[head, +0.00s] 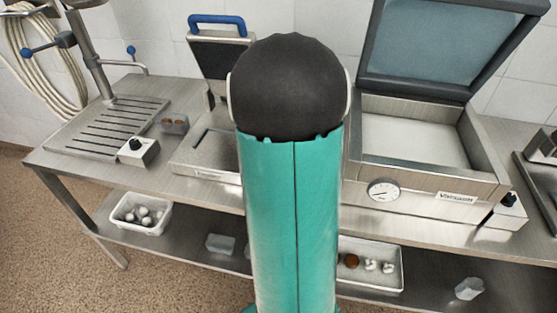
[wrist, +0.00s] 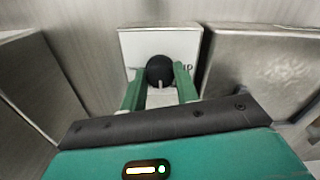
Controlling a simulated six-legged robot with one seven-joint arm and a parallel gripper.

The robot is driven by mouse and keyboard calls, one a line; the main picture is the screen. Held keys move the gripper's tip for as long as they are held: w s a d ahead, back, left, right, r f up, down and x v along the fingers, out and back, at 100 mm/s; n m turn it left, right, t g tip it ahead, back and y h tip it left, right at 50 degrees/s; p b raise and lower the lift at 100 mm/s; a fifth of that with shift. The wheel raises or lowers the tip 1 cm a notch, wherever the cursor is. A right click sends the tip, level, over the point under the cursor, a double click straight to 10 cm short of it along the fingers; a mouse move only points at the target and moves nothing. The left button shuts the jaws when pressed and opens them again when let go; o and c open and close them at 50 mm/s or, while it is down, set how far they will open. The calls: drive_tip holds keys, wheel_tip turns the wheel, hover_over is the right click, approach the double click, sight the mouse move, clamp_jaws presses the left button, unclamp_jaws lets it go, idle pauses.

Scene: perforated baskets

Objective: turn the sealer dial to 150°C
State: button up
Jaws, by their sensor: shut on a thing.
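In the wrist view a round black dial (wrist: 160,69) sits on the front of a pale box (wrist: 135,45). A short white mark on the dial points down, toward my gripper. Dark lettering shows on the box to the right of the dial, partly covered, and I cannot read it in full. My gripper (wrist: 161,76) is shut on the dial, one green finger on each side. In the head view my arm hides the gripper and this dial. A machine with a blue-handled raised lid (head: 217,38) stands just left of my arm.
An open-lidded vacuum machine (head: 433,185) with a gauge (head: 383,191) stands right of my arm. Other knob boxes stand at the bench's left (head: 137,152) and right (head: 509,210). A drain tray (head: 110,125) is at left. The lower shelf holds white bins (head: 135,224). Metal housings flank the dial closely.

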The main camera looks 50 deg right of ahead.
drive_tip(key=m, duration=0.6)
idle(0.5)
drive_tip(key=o, duration=1)
drive_tip(key=shift+c, duration=0.2)
drive_tip(key=shift+r, duration=0.15)
wheel_tip(320, 180, up, 14)
drive_tip(key=shift+f, duration=0.2)
